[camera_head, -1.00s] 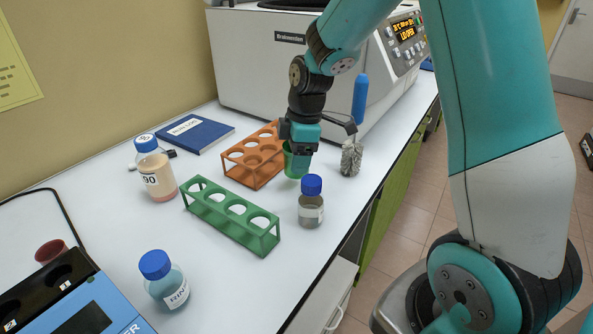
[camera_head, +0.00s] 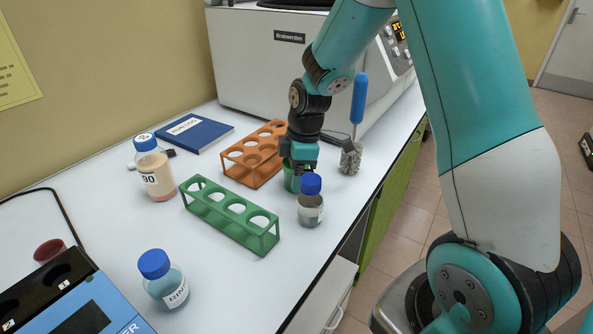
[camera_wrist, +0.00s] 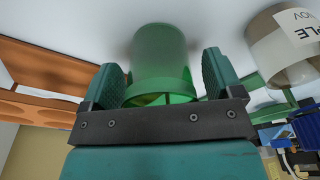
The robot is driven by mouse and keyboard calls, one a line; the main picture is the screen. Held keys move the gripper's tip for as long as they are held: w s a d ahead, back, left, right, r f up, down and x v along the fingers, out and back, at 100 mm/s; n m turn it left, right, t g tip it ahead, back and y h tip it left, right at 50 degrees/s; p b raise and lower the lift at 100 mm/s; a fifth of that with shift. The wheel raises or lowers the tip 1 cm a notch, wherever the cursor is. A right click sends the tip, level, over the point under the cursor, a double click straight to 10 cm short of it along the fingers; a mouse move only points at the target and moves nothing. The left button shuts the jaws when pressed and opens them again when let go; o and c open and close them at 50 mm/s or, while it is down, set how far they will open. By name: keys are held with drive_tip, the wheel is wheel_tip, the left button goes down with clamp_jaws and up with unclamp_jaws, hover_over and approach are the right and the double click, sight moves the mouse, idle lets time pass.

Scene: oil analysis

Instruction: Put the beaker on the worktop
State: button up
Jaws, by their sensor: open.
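The beaker is a translucent green cup (camera_head: 290,180), partly hidden behind my gripper and a blue-capped bottle in the head view. In the wrist view the beaker (camera_wrist: 158,62) sits between the two fingers, with its far end at the white worktop (camera_wrist: 215,35). My gripper (camera_head: 302,165) is low over the worktop (camera_head: 225,290), pointing down. Its fingers (camera_wrist: 160,82) are open on either side of the beaker, and I see a gap at least on the right side.
The blue-capped bottle (camera_head: 311,207) stands close in front of the beaker. An orange rack (camera_head: 250,166) is to the left, a green rack (camera_head: 228,222) front left. A glass with a blue-handled tool (camera_head: 351,158) stands to the right, near the worktop's edge.

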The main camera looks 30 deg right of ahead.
drive_tip(key=shift+r, duration=0.15)
wheel_tip(320, 180, up, 11)
drive_tip(key=d, duration=0.2)
drive_tip(key=s+a+r+m+y, duration=0.1)
drive_tip(key=s+a+r+m, duration=0.1)
drive_tip(key=s+a, duration=0.7)
drive_tip(key=s+a+r+m+y, duration=0.1)
drive_tip(key=s+a+m, duration=0.3)
drive_tip(key=s+a, duration=0.6)
drive_tip(key=s+r, duration=0.1)
drive_tip(key=s, duration=0.3)
drive_tip(key=shift+r+g+y, duration=0.3)
drive_tip(key=shift+r+g, duration=0.05)
drive_tip(key=shift+g, duration=0.05)
drive_tip(key=shift+s, duration=0.1)
